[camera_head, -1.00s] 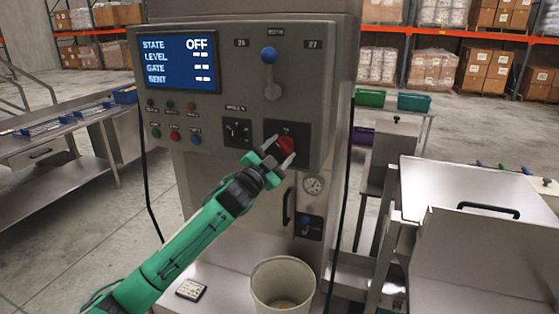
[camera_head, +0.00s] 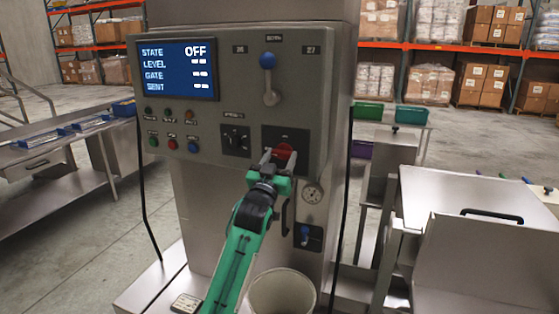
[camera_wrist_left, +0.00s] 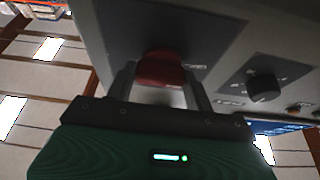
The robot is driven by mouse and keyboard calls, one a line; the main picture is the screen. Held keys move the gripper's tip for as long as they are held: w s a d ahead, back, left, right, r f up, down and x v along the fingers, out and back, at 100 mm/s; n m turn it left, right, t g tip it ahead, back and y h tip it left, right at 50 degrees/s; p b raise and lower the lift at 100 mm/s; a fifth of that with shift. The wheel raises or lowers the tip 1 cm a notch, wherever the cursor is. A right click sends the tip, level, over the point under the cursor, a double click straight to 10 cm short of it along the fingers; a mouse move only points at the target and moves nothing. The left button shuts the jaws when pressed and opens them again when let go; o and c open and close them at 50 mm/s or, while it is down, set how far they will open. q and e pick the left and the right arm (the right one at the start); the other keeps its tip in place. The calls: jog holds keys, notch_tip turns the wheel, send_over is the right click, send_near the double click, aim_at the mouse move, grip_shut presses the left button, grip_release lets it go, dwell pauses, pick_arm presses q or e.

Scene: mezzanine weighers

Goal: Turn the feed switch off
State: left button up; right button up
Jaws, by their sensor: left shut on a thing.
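The red rotary switch (camera_head: 284,151) sits on a dark plate at the lower right of the machine's grey panel. My left gripper (camera_head: 279,160) is shut on it, one finger on each side, with the arm coming up from below. In the left wrist view the red switch (camera_wrist_left: 160,70) sits between the two fingertips (camera_wrist_left: 160,84). The blue display (camera_head: 178,69) reads STATE OFF, with dashes for level, gate and sent. The switch's lettering is too small to read. My right gripper is not in view.
A white bucket (camera_head: 281,292) stands below.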

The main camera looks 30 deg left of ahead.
pick_arm(q)
jog(key=shift+n, duration=0.3)
jog(key=o, duration=1)
